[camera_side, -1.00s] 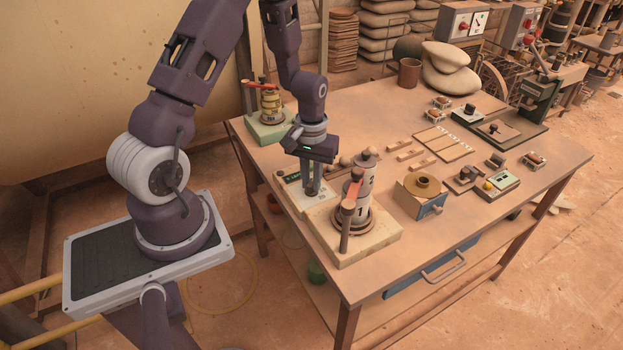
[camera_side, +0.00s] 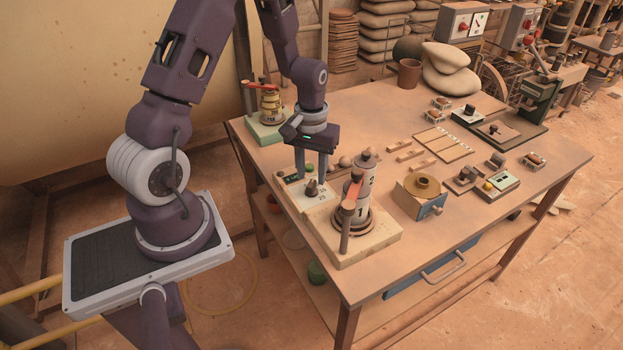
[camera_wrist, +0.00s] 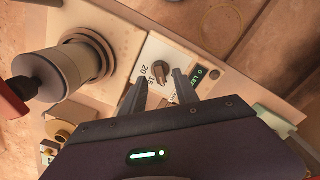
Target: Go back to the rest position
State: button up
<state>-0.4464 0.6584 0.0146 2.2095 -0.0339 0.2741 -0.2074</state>
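My gripper (camera_side: 311,169) hangs above a white dial panel (camera_side: 299,189) near the left edge of the table. Its two fingers are apart with nothing between them. A dark knob (camera_side: 312,187) stands on the panel just below the fingertips. In the wrist view the open gripper (camera_wrist: 161,88) shows with the brown knob (camera_wrist: 158,91) on the white dial (camera_wrist: 156,68), which carries numbers such as 20. A small display with green characters (camera_wrist: 198,76) sits beside the right finger.
A grey press cylinder (camera_side: 361,209) with a red-handled lever stands on a pale base (camera_side: 385,245) close to my gripper's right. Air above the table is free.

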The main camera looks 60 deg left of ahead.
notch_tip(320, 180, up, 4)
jog(key=shift+r, duration=0.15)
jog(key=shift+d+r, duration=0.15)
jog(key=shift+r, duration=0.2)
jog(key=s+d+r+m+t, duration=0.1)
jog(key=d+r+m+t, duration=0.1)
jog(key=d+r, duration=0.5)
jog(key=s+d+r+m+t, duration=0.1)
jog(key=s+d+r+m, duration=0.2)
jog(key=s+r, duration=0.3)
jog(key=s+d+r+m+t, duration=0.2)
jog(key=s+d+r+m, duration=0.1)
jog(key=s+r, duration=0.4)
jog(key=shift+s+d+r+t, duration=0.15)
jog(key=shift+s+d+t, duration=0.15)
jog(key=shift+s+d, duration=0.6)
jog(key=shift+s+a, duration=0.15)
jog(key=shift+a, duration=0.1)
jog(key=shift+c, duration=0.5)
